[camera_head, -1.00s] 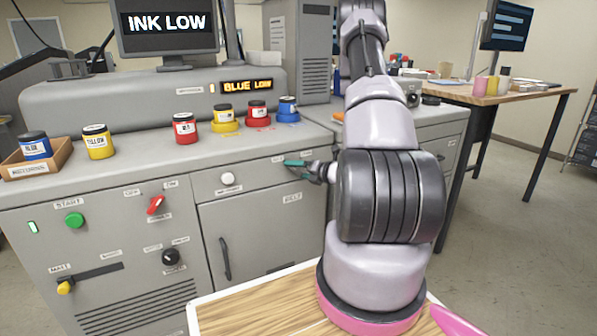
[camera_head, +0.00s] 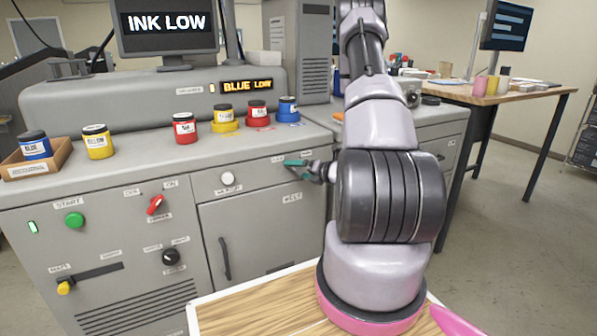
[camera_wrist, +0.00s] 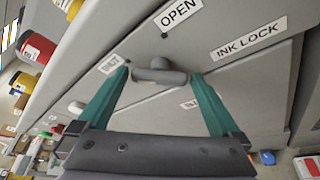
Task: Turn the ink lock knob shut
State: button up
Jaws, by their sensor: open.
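The ink lock knob (camera_wrist: 157,72) is a grey knob with a bar-shaped grip on the cabinet front, seen in the wrist view. An OPEN label (camera_wrist: 178,12) and a small dark dot lie above it, and an INK LOCK label (camera_wrist: 250,38) lies to its upper right. In the head view my gripper (camera_head: 296,166) is at the cabinet's right end, and the knob cannot be made out there.
Ink jars, including a red one (camera_head: 185,128), stand on the cabinet top (camera_head: 140,155). A white knob (camera_head: 228,178), a red switch (camera_head: 155,205) and a door handle (camera_head: 225,258) are on the front, left of my gripper. A wooden-topped table (camera_head: 470,95) stands at the right.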

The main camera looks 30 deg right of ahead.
jog(key=v, duration=1)
jog(key=shift+s, duration=0.2)
jog(key=a+r+n+g+y, duration=0.3)
jog(key=a+r+n+y, duration=0.3)
jog(key=a+r+n, duration=0.4)
jog(key=s+a+r+n+g, duration=0.7)
jog(key=a+r+n, duration=0.2)
jog(key=a+n, duration=0.15)
jog(key=s+d+r+n+t+h, duration=0.1)
jog(key=s+r+n+t+h, duration=0.2)
jog(key=s+r+n+h, duration=0.5)
notch_tip(320, 180, up, 5)
jog(key=s+n, duration=0.2)
jog(key=n, duration=0.7)
jog(key=shift+d+h, duration=0.3)
